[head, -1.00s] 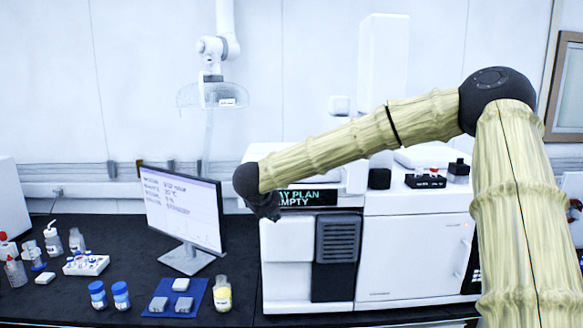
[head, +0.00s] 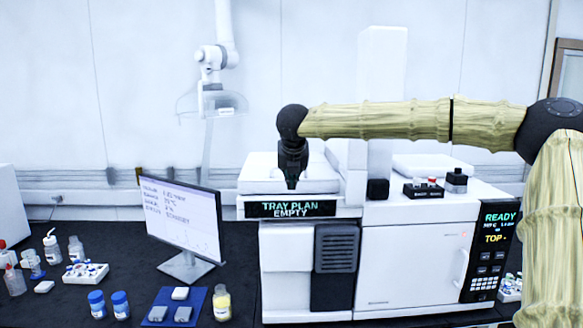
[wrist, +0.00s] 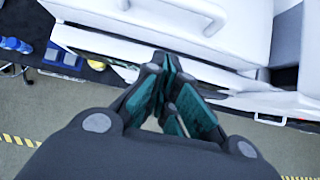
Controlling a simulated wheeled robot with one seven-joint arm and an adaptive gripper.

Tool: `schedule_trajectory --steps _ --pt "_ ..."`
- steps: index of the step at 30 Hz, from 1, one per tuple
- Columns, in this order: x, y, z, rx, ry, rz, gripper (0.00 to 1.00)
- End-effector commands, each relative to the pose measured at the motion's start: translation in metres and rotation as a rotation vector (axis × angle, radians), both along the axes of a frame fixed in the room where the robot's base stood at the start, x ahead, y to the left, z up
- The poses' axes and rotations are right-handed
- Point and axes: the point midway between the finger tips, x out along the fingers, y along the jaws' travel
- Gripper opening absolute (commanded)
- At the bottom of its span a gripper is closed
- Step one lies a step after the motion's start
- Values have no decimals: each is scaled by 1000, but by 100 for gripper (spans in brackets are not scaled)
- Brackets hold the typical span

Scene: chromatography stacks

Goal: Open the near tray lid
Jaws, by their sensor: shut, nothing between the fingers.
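The near tray lid (head: 258,178) is a white slab lying flat on top of the white instrument's left part, above the "TRAY PLAN EMPTY" display (head: 290,209). My gripper (head: 292,184) points down in front of the lid and hides part of it. In the wrist view my gripper (wrist: 168,62) has its fingertips together with nothing between them. The white lid (wrist: 245,25) fills the top of that view, with a pale raised bar on its front side just beyond the fingertips. I cannot tell whether the fingers touch it.
A monitor (head: 180,222) stands left of the instrument. A blue mat (head: 160,316) with small blocks, blue-capped bottles and a yellow bottle stand in front. A dark vial rack (head: 428,190) and a white tower (head: 383,90) are right of the lid.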

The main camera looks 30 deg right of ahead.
Motion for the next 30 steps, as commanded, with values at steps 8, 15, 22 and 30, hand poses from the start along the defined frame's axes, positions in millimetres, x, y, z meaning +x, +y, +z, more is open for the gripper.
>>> schedule_trajectory --steps 8,15,22,30 --pt "22 -13 -33 0 2 0 0" --pt "35 -22 -6 -2 -1 -1 0" --pt "41 -25 1 -2 -1 2 0" --pt "42 -26 0 -3 -2 0 0"
